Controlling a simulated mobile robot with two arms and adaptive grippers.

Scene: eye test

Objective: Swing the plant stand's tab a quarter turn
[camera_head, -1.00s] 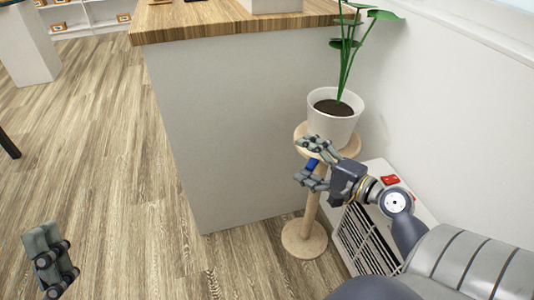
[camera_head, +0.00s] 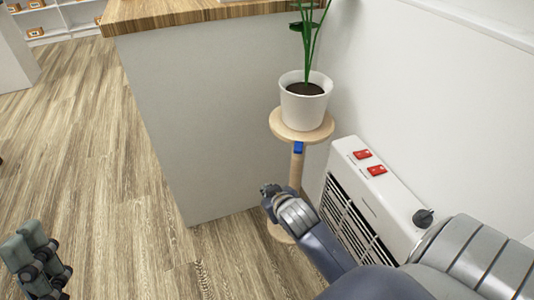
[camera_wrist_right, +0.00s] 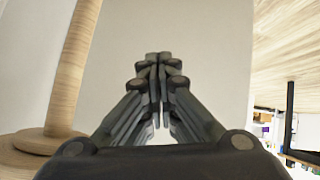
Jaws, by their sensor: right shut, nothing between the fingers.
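The plant stand (camera_head: 314,135) is pale wood with a round top, a slim post and a round base partly hidden by my right arm. Its small blue tab (camera_head: 299,148) shows just under the front of the top, at the post. My right gripper (camera_head: 267,190) is lower than the tab, left of the post, apart from the tab and partly hidden by its wrist. The right wrist view shows its fingers (camera_wrist_right: 158,58) shut and empty, with the post (camera_wrist_right: 74,65) to their left. My left gripper (camera_head: 38,263) is at the lower left, far from the stand; its finger gap is unclear.
A white potted plant (camera_head: 304,106) stands on the stand. A white heater (camera_head: 385,190) with red switches (camera_head: 376,170) is close on the right, by the wall. A grey counter (camera_head: 200,120) is behind and left. The wooden floor (camera_head: 90,170) at left is clear.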

